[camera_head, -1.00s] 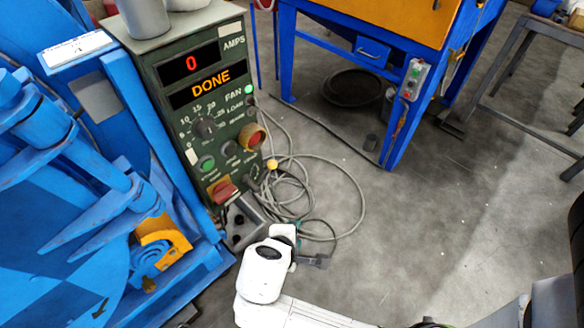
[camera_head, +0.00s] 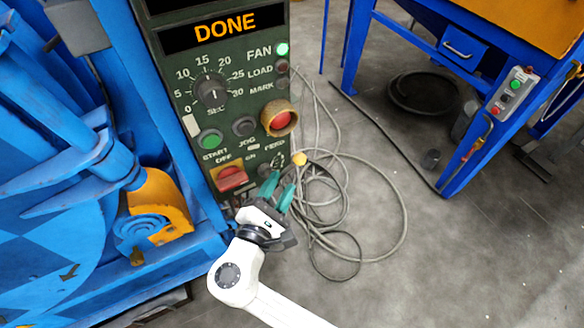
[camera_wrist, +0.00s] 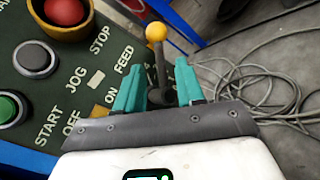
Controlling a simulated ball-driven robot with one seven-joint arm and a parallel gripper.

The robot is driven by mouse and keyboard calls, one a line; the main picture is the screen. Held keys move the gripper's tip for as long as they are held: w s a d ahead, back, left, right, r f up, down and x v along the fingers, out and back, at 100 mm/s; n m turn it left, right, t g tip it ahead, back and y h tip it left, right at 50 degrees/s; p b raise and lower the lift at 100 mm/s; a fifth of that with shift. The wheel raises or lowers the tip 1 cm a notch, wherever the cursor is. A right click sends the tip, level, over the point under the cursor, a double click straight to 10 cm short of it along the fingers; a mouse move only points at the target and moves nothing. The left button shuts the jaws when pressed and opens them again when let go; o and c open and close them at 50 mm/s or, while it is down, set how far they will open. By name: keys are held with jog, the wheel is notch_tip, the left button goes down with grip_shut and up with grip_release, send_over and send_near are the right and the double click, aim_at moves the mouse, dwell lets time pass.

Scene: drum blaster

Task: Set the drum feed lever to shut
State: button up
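The drum feed lever has a yellow ball knob (camera_head: 299,159) and a dark stem, low on the right side of the green control panel (camera_head: 237,75). In the wrist view its knob (camera_wrist: 155,32) stands beyond the fingertips, next to the word FEED. My gripper (camera_head: 279,184) has two teal fingers, spread open, just below and left of the knob in the head view. In the wrist view the stem appears between the spread fingers with gaps on both sides. I cannot tell how deep it sits between them. The lever's shut marking is not readable.
A red switch (camera_head: 231,178), a green start button (camera_head: 209,140) and a red stop button (camera_head: 281,119) are close by on the panel. Grey cables (camera_head: 345,205) lie coiled on the floor to the right. The blue drum machine (camera_head: 70,200) fills the left.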

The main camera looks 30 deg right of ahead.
aim_at(288, 172)
jog(key=b+x, duration=0.1)
jog(key=x, duration=0.5)
grip_shut()
dwell(0.3)
